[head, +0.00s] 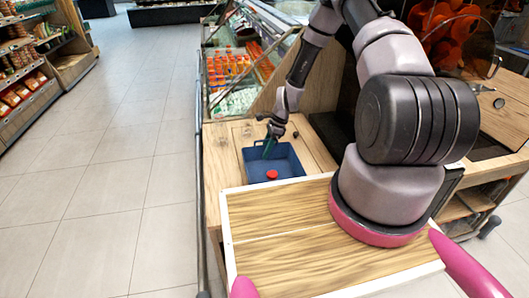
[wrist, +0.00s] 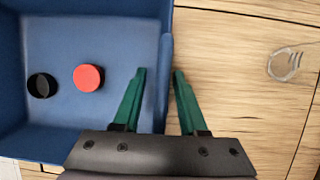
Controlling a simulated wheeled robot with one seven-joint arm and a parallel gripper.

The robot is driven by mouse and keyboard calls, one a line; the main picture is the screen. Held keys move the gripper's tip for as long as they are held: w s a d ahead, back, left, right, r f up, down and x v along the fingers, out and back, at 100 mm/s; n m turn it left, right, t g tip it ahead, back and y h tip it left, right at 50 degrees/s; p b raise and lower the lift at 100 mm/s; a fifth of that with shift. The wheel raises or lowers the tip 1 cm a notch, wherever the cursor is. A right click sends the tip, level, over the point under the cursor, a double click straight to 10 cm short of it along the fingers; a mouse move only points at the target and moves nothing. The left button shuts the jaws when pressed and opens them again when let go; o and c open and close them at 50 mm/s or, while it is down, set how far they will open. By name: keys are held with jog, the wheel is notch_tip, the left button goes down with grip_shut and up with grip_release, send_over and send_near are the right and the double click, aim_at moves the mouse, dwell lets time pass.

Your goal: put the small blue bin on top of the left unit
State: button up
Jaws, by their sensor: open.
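The small blue bin (head: 290,160) sits upright on a wooden counter top (head: 223,178), beyond the wood-topped tray in front of me. In the wrist view the bin (wrist: 60,130) fills the left side, with a red round cap (wrist: 88,77) and a black round cap (wrist: 42,85) inside. My gripper (wrist: 160,72) is open, its green fingers on either side of the bin's right wall, one inside and one outside. I cannot tell whether they touch it. In the head view my gripper (head: 268,149) is at the bin. Which unit is the left one is unclear.
A glass display case (head: 235,70) with orange bottles stands behind the counter. A juicer with oranges (head: 440,22) is at the upper right. A clear round object (wrist: 285,63) lies right of the bin in the wrist view. Open tiled floor (head: 120,150) is at left.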

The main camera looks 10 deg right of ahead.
jog(key=v, duration=1.1)
jog(key=shift+r, duration=0.3)
jog(key=s+d+r+n+t+h, duration=0.1)
jog(key=s+r+n+t, duration=0.2)
jog(key=r, duration=1.2)
jog(key=s+r+n+h, duration=0.1)
jog(key=s+r+n, duration=0.25)
jog(key=r, duration=1.15)
jog(key=s+r+n+t, duration=0.2)
jog(key=s+r+n, duration=0.1)
jog(key=s+r, duration=0.4)
jog(key=s+r+n+t, duration=0.2)
jog(key=s+r+n, duration=0.2)
jog(key=s+r, duration=0.4)
jog(key=s, duration=0.5)
jog(key=shift+d+r+t+h, duration=0.25)
jog(key=shift+d+t+h, duration=0.05)
jog(key=shift+d, duration=0.05)
jog(key=shift+n, duration=0.25)
